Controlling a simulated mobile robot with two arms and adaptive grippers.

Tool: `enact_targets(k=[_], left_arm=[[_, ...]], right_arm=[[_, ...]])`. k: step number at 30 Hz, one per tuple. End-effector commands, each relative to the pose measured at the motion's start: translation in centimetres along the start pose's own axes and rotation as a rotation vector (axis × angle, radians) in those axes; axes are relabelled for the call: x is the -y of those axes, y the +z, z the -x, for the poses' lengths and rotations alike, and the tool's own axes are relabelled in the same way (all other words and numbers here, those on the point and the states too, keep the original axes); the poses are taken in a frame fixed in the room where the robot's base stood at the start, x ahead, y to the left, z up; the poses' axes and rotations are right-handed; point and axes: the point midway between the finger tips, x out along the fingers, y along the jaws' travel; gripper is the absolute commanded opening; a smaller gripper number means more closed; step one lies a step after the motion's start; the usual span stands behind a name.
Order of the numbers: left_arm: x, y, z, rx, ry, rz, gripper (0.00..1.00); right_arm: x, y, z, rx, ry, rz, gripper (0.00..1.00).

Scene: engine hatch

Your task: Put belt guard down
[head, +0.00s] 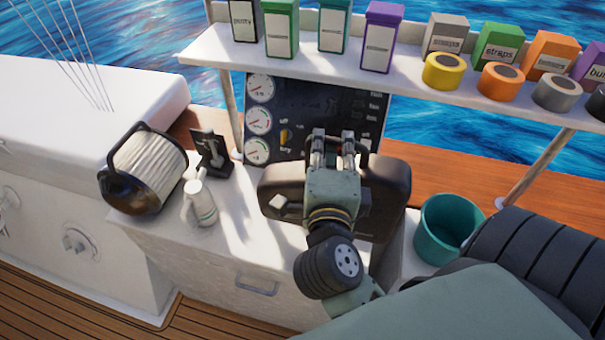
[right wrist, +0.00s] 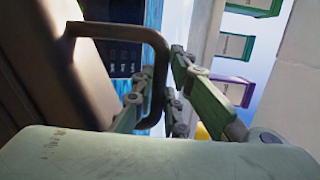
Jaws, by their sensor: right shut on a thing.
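The belt guard (head: 390,200) is a dark brown, rounded box-like cover, in the middle of the head view above or on the white counter. I cannot tell whether it touches the counter. My right gripper (head: 334,150) is shut on its handle and hides part of its middle. In the right wrist view, the guard's brown face (right wrist: 85,65) fills the left side, and its dark looped handle (right wrist: 158,65) passes between the fingers of the gripper (right wrist: 172,100). My left gripper is not in view.
An instrument panel (head: 290,110) stands behind the guard. A white jug (head: 202,205), a black lever unit (head: 211,155) and a ribbed filter (head: 148,170) are to the left. A teal bucket (head: 443,228) is to the right. A shelf (head: 400,75) with boxes and tape rolls hangs above.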

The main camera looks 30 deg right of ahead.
Motion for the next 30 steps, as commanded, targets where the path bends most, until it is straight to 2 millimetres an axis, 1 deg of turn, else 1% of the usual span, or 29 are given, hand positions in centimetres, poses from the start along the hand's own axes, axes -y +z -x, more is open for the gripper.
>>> enact_targets(k=[1,4,7,13,18,23,27,30], left_arm=[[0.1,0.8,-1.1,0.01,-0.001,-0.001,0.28],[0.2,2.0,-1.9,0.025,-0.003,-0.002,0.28],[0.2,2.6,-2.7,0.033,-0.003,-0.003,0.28],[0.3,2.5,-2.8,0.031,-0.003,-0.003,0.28],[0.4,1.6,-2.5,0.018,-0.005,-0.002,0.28],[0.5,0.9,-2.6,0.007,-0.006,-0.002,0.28],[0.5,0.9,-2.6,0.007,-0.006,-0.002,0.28],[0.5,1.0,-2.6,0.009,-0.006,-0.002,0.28]], right_arm=[[-0.5,0.3,-0.2,0.001,-0.008,-0.006,0.0],[-0.7,0.9,-0.4,0.001,-0.007,-0.006,0.0],[-0.9,1.4,-0.6,0.002,-0.007,-0.005,0.0],[-2.2,3.8,-1.7,0.003,-0.005,-0.001,0.0],[-3.0,5.2,-2.3,0.003,-0.004,-0.001,0.0],[-3.8,5.6,-2.5,0.003,-0.005,0.001,0.0],[-5.8,5.5,-2.6,0.003,-0.004,0.006,0.0],[-6.9,5.5,-2.7,0.003,-0.004,0.002,0.0]])
